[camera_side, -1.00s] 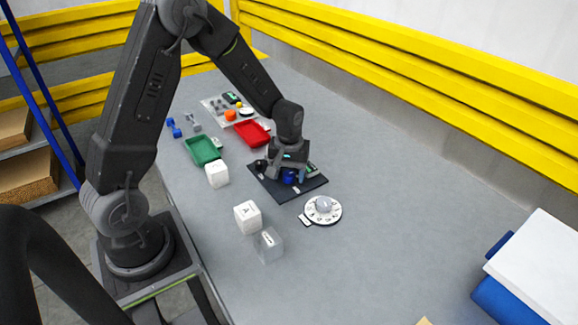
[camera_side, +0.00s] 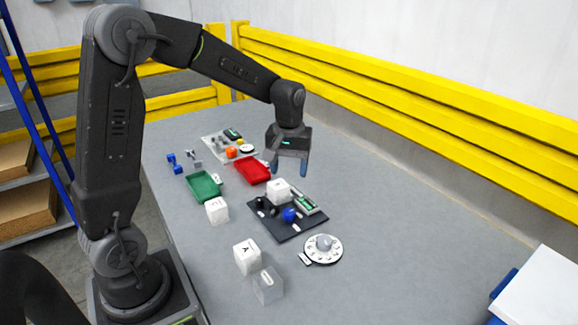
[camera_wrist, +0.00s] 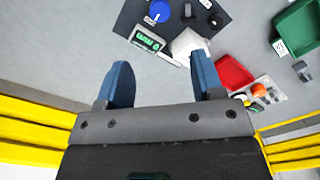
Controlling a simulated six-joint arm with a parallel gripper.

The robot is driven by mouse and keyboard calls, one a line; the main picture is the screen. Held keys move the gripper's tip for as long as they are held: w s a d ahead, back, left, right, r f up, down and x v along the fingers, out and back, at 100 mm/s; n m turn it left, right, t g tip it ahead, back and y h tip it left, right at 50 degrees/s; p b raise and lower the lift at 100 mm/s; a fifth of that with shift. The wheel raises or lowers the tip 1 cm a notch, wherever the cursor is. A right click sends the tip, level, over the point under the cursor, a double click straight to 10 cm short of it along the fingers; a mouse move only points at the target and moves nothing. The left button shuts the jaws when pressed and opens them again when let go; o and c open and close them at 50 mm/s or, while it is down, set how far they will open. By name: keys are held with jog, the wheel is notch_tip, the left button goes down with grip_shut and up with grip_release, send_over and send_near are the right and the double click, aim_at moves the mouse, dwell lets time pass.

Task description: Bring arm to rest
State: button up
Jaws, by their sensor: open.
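My gripper (camera_side: 287,170) is raised above the table, its blue fingers apart and pointing down with nothing between them. The open fingers also show in the wrist view (camera_wrist: 160,85). Below it, a dark board (camera_side: 264,222) lies on the grey table (camera_side: 400,265). The board carries a white cube (camera_side: 279,191), a blue knob (camera_side: 289,215), a green display module (camera_side: 307,204) and small black parts. In the wrist view the right finger partly covers the white cube (camera_wrist: 187,42); the gap between them is hard to judge there.
A white dial (camera_side: 323,249), a lettered cube (camera_side: 247,257), a clear block (camera_side: 268,286) and another white cube (camera_side: 217,210) stand nearer. Green (camera_side: 203,187) and red (camera_side: 254,171) trays lie further back. Yellow rails (camera_side: 400,95) line the far edge.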

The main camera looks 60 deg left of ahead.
jog(key=s+d+r+m+t, duration=0.2)
jog(key=s+d+r+m, duration=0.2)
jog(key=s, duration=0.5)
jog(key=s+d+r+m+t, duration=0.3)
jog(key=s+d+r+m, duration=0.2)
jog(key=s, duration=0.4)
jog(key=shift+d+r+t, duration=0.15)
jog(key=shift+d+t, duration=0.15)
jog(key=shift+d, duration=0.55)
